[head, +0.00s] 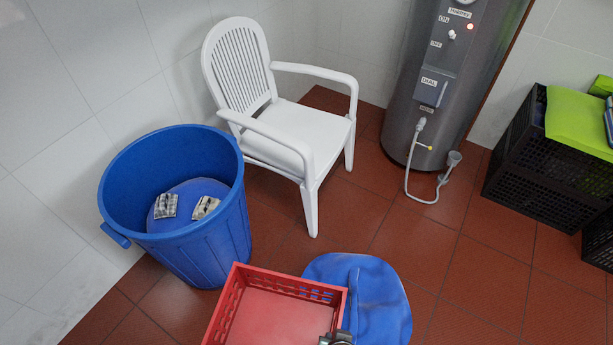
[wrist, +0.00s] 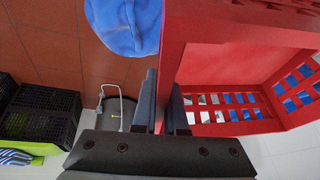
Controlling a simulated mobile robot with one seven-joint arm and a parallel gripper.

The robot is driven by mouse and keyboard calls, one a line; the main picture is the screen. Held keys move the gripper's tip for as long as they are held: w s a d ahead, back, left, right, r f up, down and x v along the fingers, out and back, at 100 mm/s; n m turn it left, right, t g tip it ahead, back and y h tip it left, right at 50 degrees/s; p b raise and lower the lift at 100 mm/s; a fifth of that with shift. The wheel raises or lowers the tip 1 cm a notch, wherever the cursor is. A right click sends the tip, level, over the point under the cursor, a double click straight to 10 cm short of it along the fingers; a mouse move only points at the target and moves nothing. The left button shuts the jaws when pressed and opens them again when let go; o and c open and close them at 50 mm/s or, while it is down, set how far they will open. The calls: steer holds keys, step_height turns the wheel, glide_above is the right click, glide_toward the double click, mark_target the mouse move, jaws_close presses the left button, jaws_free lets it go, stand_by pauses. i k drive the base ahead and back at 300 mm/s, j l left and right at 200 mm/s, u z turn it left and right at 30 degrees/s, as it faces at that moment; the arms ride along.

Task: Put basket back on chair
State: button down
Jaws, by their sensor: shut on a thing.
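The red basket (head: 275,310) is a shallow open crate with slotted walls, empty as far as I see, at the bottom middle of the head view; its near part is cut off. My gripper (head: 336,339) shows at the bottom edge, at the basket's right side. In the wrist view my gripper's fingers (wrist: 166,108) are shut on a wall of the red basket (wrist: 205,32), one finger on each side. The white plastic chair (head: 300,118) stands upright behind the basket, its seat bare, with armrests on both sides. The basket is apart from the chair.
A blue tub (head: 215,250) with a blue thing and two small items inside stands left of the chair. A blue round piece (head: 375,295) lies beside the basket. A grey water heater (head: 440,75) with a hose and black crates (head: 535,165) stand to the right. Tiled floor is clear between.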

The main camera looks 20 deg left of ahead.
mark_target(305, 136)
steer(key=l+z, duration=0.5)
steer(key=z, duration=0.2)
steer(key=i+l+z, duration=0.2)
steer(key=i+l, duration=0.35)
steer(key=l, duration=0.25)
steer(key=i+l+z, duration=0.15)
steer(key=i+l, duration=0.45)
steer(key=i+u, duration=0.25)
steer(key=i, duration=0.2)
steer(key=i+l+u, duration=0.1)
steer(key=i+u, duration=0.2)
steer(key=i, duration=0.15)
steer(key=i+l+u, duration=0.25)
steer(key=i, duration=0.2)
steer(key=i+j+u, duration=0.15)
steer(key=i+u, duration=1.1)
steer(key=u, duration=0.2)
steer(key=i+j+u, duration=0.15)
steer(key=i+u, duration=0.3)
steer(key=i, duration=0.2)
steer(key=i+u, duration=0.4)
steer(key=i, duration=0.25)
steer(key=i+j+z, duration=0.1)
steer(key=i, duration=0.5)
